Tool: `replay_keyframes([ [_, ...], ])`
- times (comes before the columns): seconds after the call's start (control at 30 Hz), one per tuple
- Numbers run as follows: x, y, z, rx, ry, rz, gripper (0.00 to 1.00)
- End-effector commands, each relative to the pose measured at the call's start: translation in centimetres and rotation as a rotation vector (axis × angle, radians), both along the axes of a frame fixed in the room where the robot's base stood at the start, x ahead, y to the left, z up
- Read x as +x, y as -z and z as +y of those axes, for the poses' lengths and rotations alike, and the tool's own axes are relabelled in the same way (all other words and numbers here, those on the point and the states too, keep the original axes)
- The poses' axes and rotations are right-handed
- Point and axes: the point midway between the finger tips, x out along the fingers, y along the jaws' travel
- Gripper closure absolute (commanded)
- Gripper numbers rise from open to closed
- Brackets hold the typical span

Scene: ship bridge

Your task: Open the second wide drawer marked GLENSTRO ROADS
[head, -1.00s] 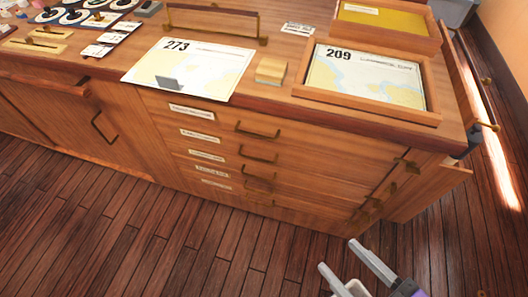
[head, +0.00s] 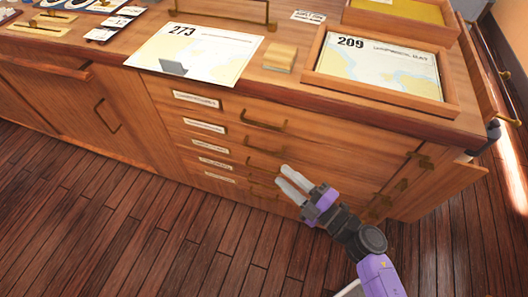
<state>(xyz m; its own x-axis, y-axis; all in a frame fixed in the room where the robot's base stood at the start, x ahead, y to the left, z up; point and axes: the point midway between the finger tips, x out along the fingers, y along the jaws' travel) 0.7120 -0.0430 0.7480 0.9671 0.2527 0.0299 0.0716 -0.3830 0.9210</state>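The wooden chart cabinet has a stack of wide drawers, all flush with the front. The second wide drawer (head: 228,139) from the top carries a white label (head: 205,126), too small to read. Its brass bar handle (head: 262,148) is at its middle. My gripper (head: 282,176) is in front of the drawer stack, its two pale fingers pointing up and left. In the picture its tips lie just below and right of that handle, over the lower drawers. The fingers look slightly apart and hold nothing. I see no clear contact with any handle. Parts of the lower handles are hidden.
The top drawer's handle (head: 264,121) is just above. On the cabinet top lie a chart marked 273 (head: 200,52), a wooden block (head: 279,57) and a framed chart marked 209 (head: 380,68). Narrow doors with brass handles are at right. The plank floor (head: 130,230) in front is clear.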

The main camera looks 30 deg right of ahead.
Motion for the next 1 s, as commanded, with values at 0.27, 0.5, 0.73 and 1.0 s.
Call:
replay_keyframes([
  [0.27,5.9,3.5,-3.2,-0.207,-0.061,0.038,0.69],
  [0.5,7.8,4.0,-3.1,-0.232,-0.073,0.048,0.69],
  [0.73,11.1,4.3,-1.9,-0.232,-0.073,0.046,0.69],
  [1.0,13.6,4.5,-1.1,-0.232,-0.071,0.047,0.69],
])
